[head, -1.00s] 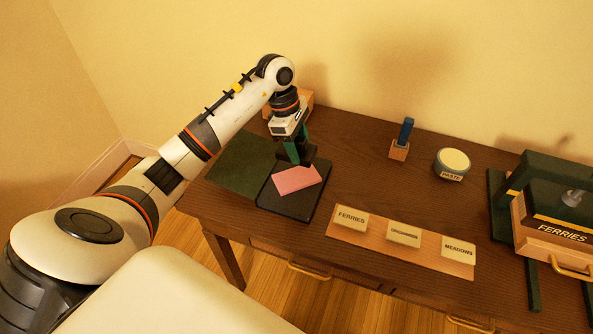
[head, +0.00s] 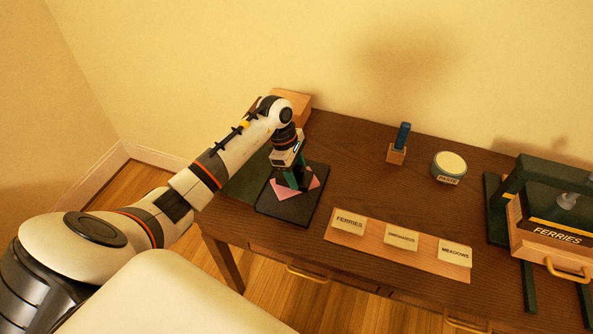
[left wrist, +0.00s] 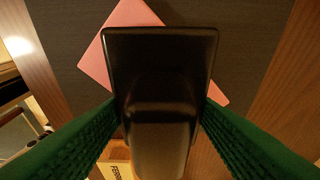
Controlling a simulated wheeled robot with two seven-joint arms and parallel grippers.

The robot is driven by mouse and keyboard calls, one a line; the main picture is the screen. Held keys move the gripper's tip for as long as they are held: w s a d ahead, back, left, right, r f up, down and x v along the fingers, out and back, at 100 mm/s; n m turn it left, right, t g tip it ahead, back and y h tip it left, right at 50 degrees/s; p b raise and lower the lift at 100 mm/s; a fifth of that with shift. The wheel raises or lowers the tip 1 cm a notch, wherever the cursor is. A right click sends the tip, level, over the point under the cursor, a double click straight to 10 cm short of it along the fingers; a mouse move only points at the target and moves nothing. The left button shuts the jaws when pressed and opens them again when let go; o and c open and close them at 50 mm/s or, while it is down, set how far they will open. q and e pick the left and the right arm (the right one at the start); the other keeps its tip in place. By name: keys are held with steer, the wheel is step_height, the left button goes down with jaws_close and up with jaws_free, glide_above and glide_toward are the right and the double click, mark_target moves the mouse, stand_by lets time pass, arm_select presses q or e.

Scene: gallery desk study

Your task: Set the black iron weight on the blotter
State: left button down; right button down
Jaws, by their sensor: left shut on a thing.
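My left gripper (head: 297,181) is shut on the black iron weight (left wrist: 160,72), its green fingers on either side of the weight's upright grip in the left wrist view. In the head view the fingers mostly hide the weight. It is over a pink card (left wrist: 98,62) lying askew on a dark pad (head: 284,210), which looks like the blotter; the pad also shows in the left wrist view (left wrist: 250,50). The weight covers the card's middle in the wrist view. I cannot tell whether it touches the card or hangs just above. My right gripper is out of view.
A dark green mat (head: 240,185) lies left of the pad. A wooden box (head: 294,103) stands behind the arm. To the right are a label strip (head: 370,247), a blue-handled stamp (head: 402,138), a paste pot (head: 450,162) and a green press (head: 520,180) with a FERRIES box.

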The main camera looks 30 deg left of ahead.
arm_select(q)
steer(key=c, duration=1)
jaws_free()
steer(key=shift+f, duration=0.1)
steer(key=o, duration=0.5)
steer(key=shift+r, duration=0.3)
steer(key=b+v, duration=0.1)
steer(key=v, duration=1)
steer(key=shift+r, duration=0.45)
